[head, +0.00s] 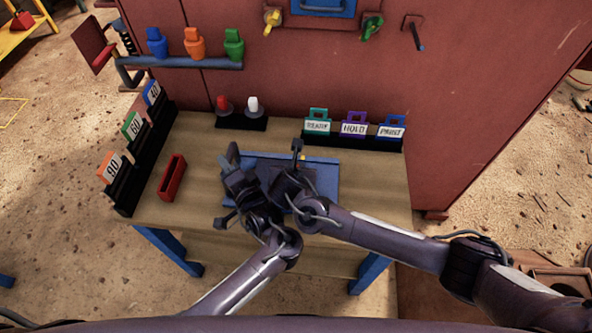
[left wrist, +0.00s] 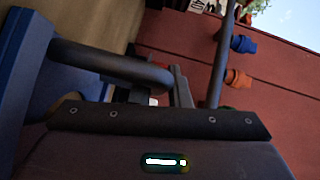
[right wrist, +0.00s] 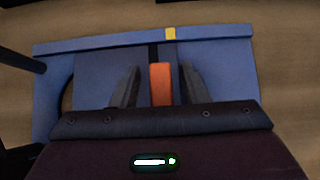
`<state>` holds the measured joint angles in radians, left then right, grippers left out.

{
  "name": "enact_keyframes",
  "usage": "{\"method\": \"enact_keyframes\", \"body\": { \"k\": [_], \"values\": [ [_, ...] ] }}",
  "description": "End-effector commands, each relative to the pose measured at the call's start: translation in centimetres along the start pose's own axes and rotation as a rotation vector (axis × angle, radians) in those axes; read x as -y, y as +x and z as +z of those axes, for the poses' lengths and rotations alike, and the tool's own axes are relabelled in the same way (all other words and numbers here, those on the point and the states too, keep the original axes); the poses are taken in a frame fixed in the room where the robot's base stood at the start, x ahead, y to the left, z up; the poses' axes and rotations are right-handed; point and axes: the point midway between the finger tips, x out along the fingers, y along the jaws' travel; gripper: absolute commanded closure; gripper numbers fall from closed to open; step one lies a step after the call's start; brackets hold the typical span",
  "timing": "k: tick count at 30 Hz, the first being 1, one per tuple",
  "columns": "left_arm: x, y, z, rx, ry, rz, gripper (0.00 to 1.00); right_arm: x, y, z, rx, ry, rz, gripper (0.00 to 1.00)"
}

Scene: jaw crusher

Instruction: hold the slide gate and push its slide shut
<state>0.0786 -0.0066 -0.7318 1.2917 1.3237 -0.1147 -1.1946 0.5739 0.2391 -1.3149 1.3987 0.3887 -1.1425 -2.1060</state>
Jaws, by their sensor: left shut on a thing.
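The slide gate is a blue plate (head: 325,180) lying on the table under both my arms; it also shows in the right wrist view (right wrist: 220,65). My left gripper (head: 234,165) is at its left side, shut on the dark bent handle (left wrist: 110,65) fixed to the blue frame. My right gripper (right wrist: 160,85) is above the plate, open, with its fingers on either side of an upright orange tab (right wrist: 160,88); small gaps show beside the tab. A yellow mark (right wrist: 170,33) sits on the far rim. A dark curved opening (right wrist: 66,96) shows at the plate's left.
A red tray (head: 171,178) and numbered cards (head: 132,126) stand at the table's left. Red and white knobs (head: 238,106) are behind. HOLD (head: 353,124) and other tags stand at the back right. A red machine wall (head: 470,100) rises behind. The table's right front is clear.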

Motion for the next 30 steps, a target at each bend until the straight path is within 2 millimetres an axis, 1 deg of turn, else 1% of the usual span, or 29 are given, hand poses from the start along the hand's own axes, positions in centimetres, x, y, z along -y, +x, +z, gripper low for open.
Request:
{"method": "enact_keyframes", "body": {
  "k": [7,11,14,21,24,27,30],
  "values": [
    [-0.1,0.0,0.0,-0.002,0.001,0.003,1.00,0.1,-0.1,0.0,0.000,0.000,-0.001,0.60],
    [-0.1,0.0,0.0,-0.002,0.001,0.003,1.00,0.1,-1.1,0.1,0.001,-0.001,-0.001,0.60],
    [-0.1,0.0,0.0,-0.002,0.001,0.003,1.00,0.1,-2.7,0.1,0.002,-0.003,0.001,0.60],
    [-0.1,0.0,0.0,-0.002,0.001,0.002,1.00,0.0,-8.0,0.1,0.004,-0.003,0.002,0.60],
    [-0.1,0.0,0.0,-0.001,0.001,0.002,1.00,0.0,-9.7,0.1,0.003,-0.003,0.001,0.60],
    [-0.1,0.0,0.0,-0.001,0.001,0.002,1.00,0.0,-11.0,0.1,0.002,-0.001,0.001,0.60],
    [-0.1,0.0,0.0,-0.001,0.001,0.002,1.00,0.0,-11.7,0.0,0.001,-0.001,0.000,0.60]
  ]
}}
